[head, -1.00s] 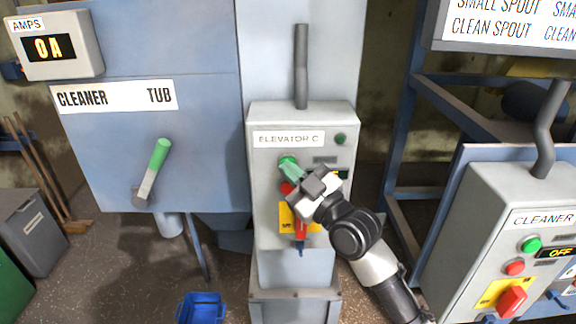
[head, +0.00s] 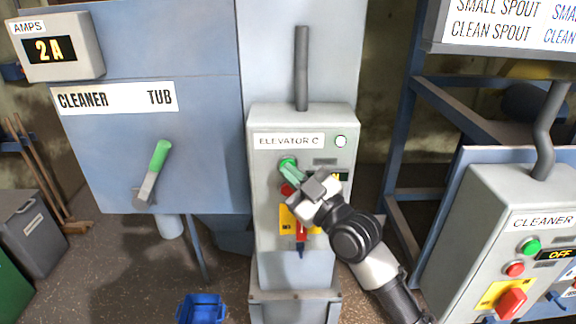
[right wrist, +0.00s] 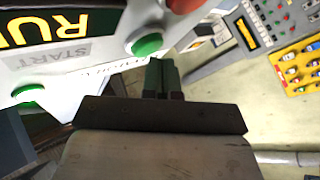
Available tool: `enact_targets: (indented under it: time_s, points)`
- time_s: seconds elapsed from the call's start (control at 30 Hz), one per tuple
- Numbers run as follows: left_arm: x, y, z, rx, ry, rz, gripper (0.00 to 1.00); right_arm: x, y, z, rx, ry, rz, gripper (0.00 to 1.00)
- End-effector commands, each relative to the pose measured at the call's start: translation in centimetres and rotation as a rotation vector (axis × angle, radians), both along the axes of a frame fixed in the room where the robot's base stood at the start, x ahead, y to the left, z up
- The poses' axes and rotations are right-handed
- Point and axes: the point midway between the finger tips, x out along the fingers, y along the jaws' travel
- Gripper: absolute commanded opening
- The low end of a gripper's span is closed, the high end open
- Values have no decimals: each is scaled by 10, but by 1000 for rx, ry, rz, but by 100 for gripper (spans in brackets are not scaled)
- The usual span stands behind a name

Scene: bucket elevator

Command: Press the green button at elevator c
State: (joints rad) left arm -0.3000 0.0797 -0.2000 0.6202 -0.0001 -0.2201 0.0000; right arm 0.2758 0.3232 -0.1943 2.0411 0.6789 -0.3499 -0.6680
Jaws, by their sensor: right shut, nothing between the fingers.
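The grey elevator C box (head: 262,200) stands in the middle of the head view, with its label (head: 289,141) at the top. Its green button (head: 287,163) is at the upper left of the panel, with a red button (head: 287,189) below it, partly hidden. My right gripper (head: 292,174) is shut and empty, its fingertips at the green button. In the right wrist view the shut fingers (right wrist: 162,74) point close to the green button (right wrist: 147,44); I cannot tell whether they touch. The indicator lamp (head: 341,141) glows, and it also shows lit in the right wrist view (right wrist: 28,93).
The AMPS display (head: 49,48) reads 2A. A green-handled lever (head: 158,160) is on the cleaner tub at left. The cleaner box (head: 490,210) with its own buttons stands at right. A blue bin (head: 202,309) sits on the floor.

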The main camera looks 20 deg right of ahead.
Motion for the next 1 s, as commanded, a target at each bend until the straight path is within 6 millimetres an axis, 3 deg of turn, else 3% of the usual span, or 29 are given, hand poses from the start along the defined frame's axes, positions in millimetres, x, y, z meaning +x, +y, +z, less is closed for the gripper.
enact_targets:
  time_s: [0.53,1.0]
  points:
    - [0,0,7,0,0,0,43,-12,4,0,1,1,1,0]
    - [0,0,24,0,0,0,43,-54,16,1,2,1,3,0]
